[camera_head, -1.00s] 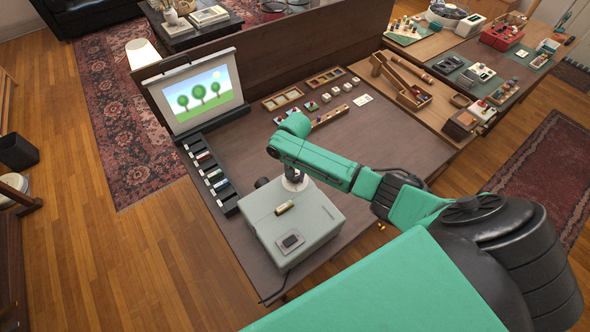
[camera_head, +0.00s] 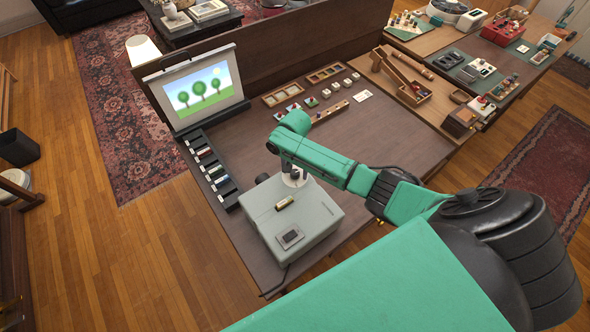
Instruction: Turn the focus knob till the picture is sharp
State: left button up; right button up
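The grey projector (camera_head: 318,217) stands on the brown table, with its dark lens (camera_head: 262,180) towards the screen. The screen (camera_head: 197,88) shows three green trees, a sun and a blue sky; the picture looks fairly clear at this size, but I cannot judge its fine sharpness. My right gripper (camera_head: 294,179) points down at the projector's top near the lens end. It hides what lies beneath it, so I cannot make out the focus knob or whether the fingers are closed on it. A small brown-and-cream cylinder (camera_head: 285,203) is on the projector's top. My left gripper is not in view.
A dark rack (camera_head: 210,168) with several slides lies left of the projector. Small trays (camera_head: 325,74) and several white blocks are behind my arm. The tabletop (camera_head: 240,150) between rack and trays is clear.

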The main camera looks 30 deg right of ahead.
aim_at(295, 172)
notch_tip(295, 172, up, 15)
jog(key=b, duration=0.2)
jog(key=shift+f, duration=0.2)
jog(key=shift+f, duration=0.1)
